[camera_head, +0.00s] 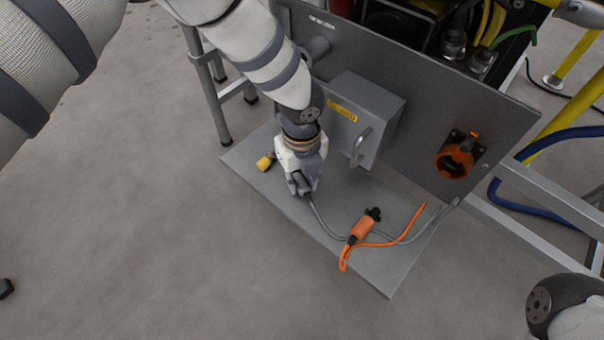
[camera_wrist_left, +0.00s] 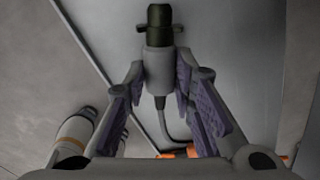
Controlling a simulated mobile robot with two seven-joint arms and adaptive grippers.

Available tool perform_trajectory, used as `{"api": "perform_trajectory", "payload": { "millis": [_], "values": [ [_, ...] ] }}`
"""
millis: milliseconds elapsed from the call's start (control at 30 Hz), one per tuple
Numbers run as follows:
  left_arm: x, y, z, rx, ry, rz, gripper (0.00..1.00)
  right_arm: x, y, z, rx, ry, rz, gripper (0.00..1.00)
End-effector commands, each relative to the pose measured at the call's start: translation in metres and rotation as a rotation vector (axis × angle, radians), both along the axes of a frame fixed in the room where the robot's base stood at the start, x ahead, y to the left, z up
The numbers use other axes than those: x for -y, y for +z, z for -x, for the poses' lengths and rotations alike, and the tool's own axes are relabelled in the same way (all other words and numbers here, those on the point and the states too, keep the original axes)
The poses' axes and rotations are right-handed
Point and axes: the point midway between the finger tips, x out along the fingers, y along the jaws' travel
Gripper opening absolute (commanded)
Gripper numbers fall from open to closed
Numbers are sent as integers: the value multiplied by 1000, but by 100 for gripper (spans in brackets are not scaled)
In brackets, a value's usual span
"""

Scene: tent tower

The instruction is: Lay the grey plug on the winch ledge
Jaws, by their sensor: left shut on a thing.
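My left gripper (camera_head: 302,184) is low over the grey winch ledge (camera_head: 345,200), in front of the panel. It is shut on the grey plug. In the left wrist view the plug (camera_wrist_left: 158,72) has a grey body and a dark ribbed end, which points away from the gripper between the purple pads. Its grey cable runs out behind it and across the ledge. In the head view the fingers mostly hide the plug, and I cannot tell whether it touches the ledge. My right gripper is out of view.
A yellow plug (camera_head: 265,162) lies left of my gripper. An orange plug (camera_head: 363,228) with an orange cable lies to the right. A grey box (camera_head: 370,110) with a handle juts from the panel behind. An orange socket (camera_head: 453,162) is on the panel's right.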

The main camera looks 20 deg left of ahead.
Motion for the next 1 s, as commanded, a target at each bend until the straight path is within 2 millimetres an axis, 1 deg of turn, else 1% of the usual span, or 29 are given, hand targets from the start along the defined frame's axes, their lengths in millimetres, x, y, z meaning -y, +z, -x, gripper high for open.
{"api": "perform_trajectory", "payload": {
  "millis": [467,1000],
  "values": [
    [0,0,0,0,0,0,0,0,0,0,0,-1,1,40],
    [0,-6,0,0,0,0,0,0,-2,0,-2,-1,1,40]
  ]
}}
